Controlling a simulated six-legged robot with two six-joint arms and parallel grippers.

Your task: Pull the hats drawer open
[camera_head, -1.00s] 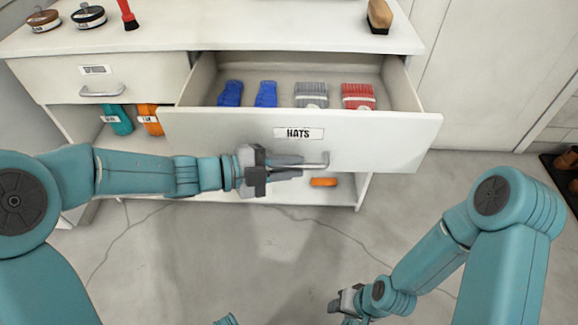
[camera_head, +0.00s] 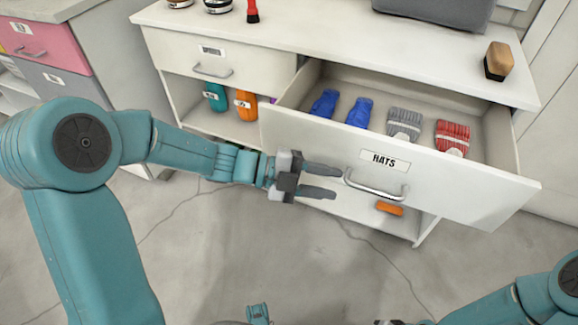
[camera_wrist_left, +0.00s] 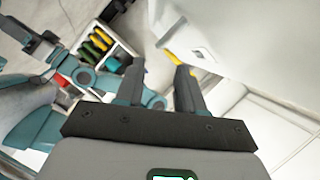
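The white drawer labelled HATS (camera_head: 460,187) stands pulled out from the cabinet in the head view. Inside lie two blue knitted items (camera_head: 359,112), a grey hat (camera_head: 404,124) and a red hat (camera_head: 452,137). Its metal bar handle (camera_head: 376,189) is on the front, below the label. My left gripper (camera_head: 337,181) is open and empty, just left of the handle and apart from it. The left wrist view also shows its two fingers (camera_wrist_left: 158,88) spread with nothing between them. My right gripper (camera_head: 388,322) is mostly cut off at the bottom edge of the head view.
A closed drawer (camera_head: 225,62) sits left of the open one. Bottles (camera_head: 246,104) stand on the shelf below it. A brush (camera_head: 497,61) and a grey box (camera_head: 435,10) are on the cabinet top. The floor in front is clear.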

